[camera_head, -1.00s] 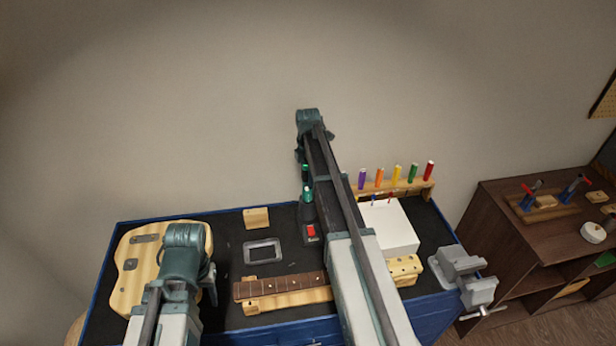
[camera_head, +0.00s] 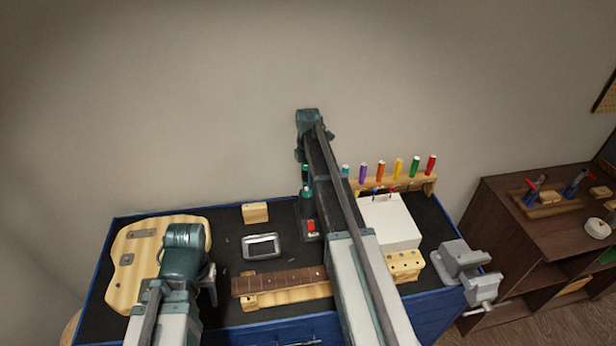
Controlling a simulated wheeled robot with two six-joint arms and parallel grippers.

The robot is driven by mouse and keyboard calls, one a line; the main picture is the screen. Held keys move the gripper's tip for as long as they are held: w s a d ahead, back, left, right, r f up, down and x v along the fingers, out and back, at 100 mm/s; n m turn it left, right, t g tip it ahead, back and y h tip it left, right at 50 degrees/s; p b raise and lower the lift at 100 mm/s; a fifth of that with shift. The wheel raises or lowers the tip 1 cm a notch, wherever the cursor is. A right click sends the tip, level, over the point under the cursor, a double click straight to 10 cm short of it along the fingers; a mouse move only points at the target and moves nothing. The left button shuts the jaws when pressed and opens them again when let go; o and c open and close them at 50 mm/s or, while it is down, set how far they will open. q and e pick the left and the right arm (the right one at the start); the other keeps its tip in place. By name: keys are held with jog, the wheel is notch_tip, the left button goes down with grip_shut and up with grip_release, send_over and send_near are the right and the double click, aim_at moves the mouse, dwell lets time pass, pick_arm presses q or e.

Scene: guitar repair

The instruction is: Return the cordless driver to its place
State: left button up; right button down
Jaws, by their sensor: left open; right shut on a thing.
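The cordless driver (camera_head: 306,190), dark with teal parts, is upright near the back of the bench. Below it is a dark holder (camera_head: 311,230) with a red patch. My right gripper (camera_head: 304,162) is at the driver's top, shut on it, and largely hidden by my own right arm. I cannot tell whether the driver's lower end is seated in the holder or just above it. My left gripper (camera_head: 211,284) is open, low over the right edge of the guitar body, partly hidden by its wrist.
The blue bench also holds a guitar body (camera_head: 130,262), a metal tray (camera_head: 262,246), a wood block (camera_head: 256,213), a guitar neck (camera_head: 280,284), a white box (camera_head: 391,224), a rack of coloured screwdrivers (camera_head: 405,184) and a grey vise (camera_head: 466,270). A brown shelf (camera_head: 530,250) stands right.

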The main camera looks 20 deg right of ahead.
jog(key=shift+c, duration=1.5)
grip_release()
jog(key=shift+r, duration=0.1)
notch_tip(320, 180, up, 14)
jog(key=p, duration=1.4)
jog(key=shift+f, duration=0.25)
